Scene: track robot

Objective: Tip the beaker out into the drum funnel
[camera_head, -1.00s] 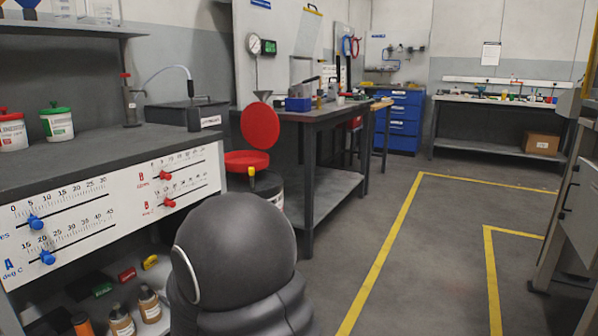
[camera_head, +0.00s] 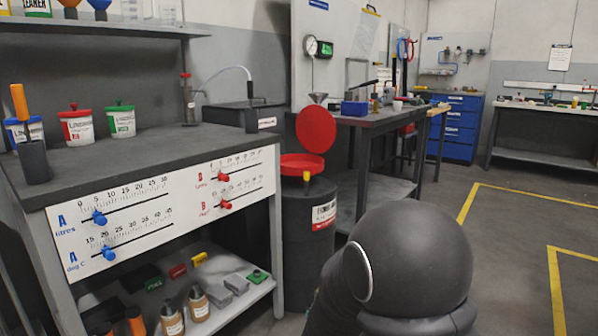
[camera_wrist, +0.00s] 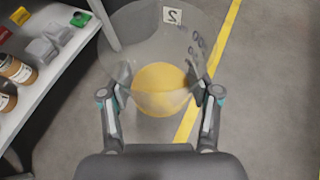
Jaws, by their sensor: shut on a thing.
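My gripper (camera_wrist: 160,98) is shut on a clear beaker (camera_wrist: 125,35) in the wrist view. The beaker has dark markings and a white label with a "2" on its wall, and something yellow-orange shows at its bottom. It is held above the grey floor, beside the bench's lower shelf. In the head view a dark drum (camera_head: 308,235) stands at the right end of the bench. A red funnel (camera_head: 302,165) sits on its top, with a round red lid (camera_head: 316,129) raised behind it. My gripper and the beaker are not seen in the head view, where my dark arm fills the lower right.
The bench (camera_head: 150,145) at left has a slider panel (camera_head: 160,225), several tubs and a pump on top. Bottles and small boxes lie on its lower shelf (camera_head: 240,305). A dark table (camera_head: 385,118) stands behind the drum. The floor at right, with yellow lines (camera_head: 530,194), is clear.

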